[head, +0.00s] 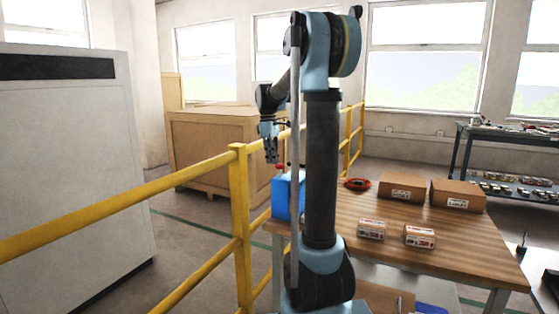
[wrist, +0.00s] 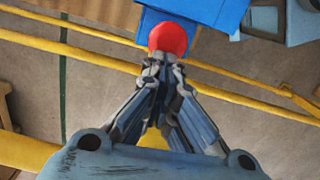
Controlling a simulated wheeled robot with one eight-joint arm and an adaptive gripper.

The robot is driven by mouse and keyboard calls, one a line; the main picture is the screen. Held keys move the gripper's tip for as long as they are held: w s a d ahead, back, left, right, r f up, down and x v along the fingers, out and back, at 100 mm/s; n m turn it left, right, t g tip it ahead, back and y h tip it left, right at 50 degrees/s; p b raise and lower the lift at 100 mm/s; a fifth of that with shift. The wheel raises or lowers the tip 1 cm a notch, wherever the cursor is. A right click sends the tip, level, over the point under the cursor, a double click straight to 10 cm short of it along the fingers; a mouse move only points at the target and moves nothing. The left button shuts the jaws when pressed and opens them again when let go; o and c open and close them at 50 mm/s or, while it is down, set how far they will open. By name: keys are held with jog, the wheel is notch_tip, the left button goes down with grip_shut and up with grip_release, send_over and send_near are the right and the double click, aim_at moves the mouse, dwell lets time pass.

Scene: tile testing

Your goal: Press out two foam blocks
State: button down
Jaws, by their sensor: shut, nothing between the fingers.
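A blue box-shaped device (head: 281,198) stands at the left end of the wooden table, partly hidden by my arm. A red round knob (head: 281,167) sits at its top. In the wrist view the red knob (wrist: 168,37) is just beyond my fingertips, with the blue body (wrist: 205,12) behind it. My gripper (head: 271,158) is shut and empty, pointing down, above and slightly left of the knob in the head view. In the wrist view the closed fingertips (wrist: 164,62) appear very near the knob; I cannot tell whether they touch. I cannot make out any foam blocks.
The wooden table (head: 465,254) holds two small labelled packs (head: 371,229), two brown cartons (head: 458,194) and a red-and-black ring-shaped item (head: 357,184). A yellow railing (head: 239,190) runs along the left. A wooden crate (head: 212,150) stands beyond it.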

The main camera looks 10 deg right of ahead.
notch_tip(320, 180, up, 11)
jog(key=a, duration=0.1)
jog(key=shift+w, duration=0.3)
jog(key=shift+f, duration=0.1)
dwell(0.9)
